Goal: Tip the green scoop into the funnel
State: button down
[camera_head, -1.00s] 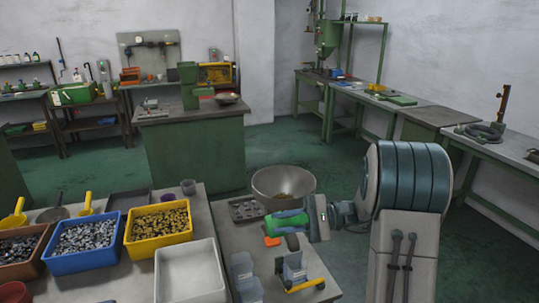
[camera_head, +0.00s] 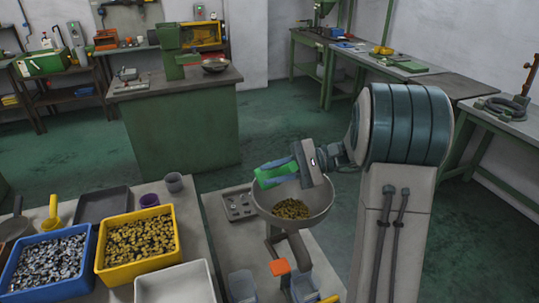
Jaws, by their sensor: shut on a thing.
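My gripper (camera_head: 296,164) is shut on the green scoop (camera_head: 274,176), over the back left part of the funnel. The funnel (camera_head: 323,218) is a wide grey metal bowl on a stand at the table's right side. Brass-coloured small parts (camera_head: 291,209) lie in the bottom of its bowl. The scoop looks tilted, and I cannot see into it or tell whether anything is left in it. The gripper hides part of the funnel's back rim.
A yellow bin (camera_head: 167,261) of brass parts, a blue bin (camera_head: 92,262) of silver parts and an empty white tray (camera_head: 176,285) stand left. A dark grey tray (camera_head: 237,206) is beside the funnel. An orange piece (camera_head: 279,267) and clear cups (camera_head: 243,286) are in front.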

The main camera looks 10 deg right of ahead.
aim_at(259, 175)
jog(key=shift+w, duration=0.25)
jog(key=shift+a+r+h, duration=0.15)
jog(key=shift+a+h, duration=0.1)
jog(key=shift+h, duration=0.05)
jog(key=shift+s+a+r+h+p, duration=0.15)
jog(key=shift+a+h+p, duration=0.15)
jog(key=shift+h, duration=0.15)
jog(key=shift+s+a+r+h+p, duration=0.15)
jog(key=shift+a+h, duration=0.15)
jog(key=shift+h, duration=0.15)
jog(key=a+h, duration=0.1)
jog(key=a+h+p, duration=0.1)
jog(key=h, duration=0.1)
jog(key=shift+s+f+n+t, duration=0.15)
jog(key=shift+f+n+t, duration=0.15)
jog(key=shift+f+n, duration=0.1)
jog(key=h+p, duration=0.2)
jog(key=a+f+t+h+p, duration=0.1)
jog(key=h+p, duration=0.4)
jog(key=h, duration=0.1)
jog(key=shift+s+a+f+n+p, duration=0.15)
jog(key=shift+a+f+n+p, duration=0.15)
jog(key=shift+a+f, duration=0.05)
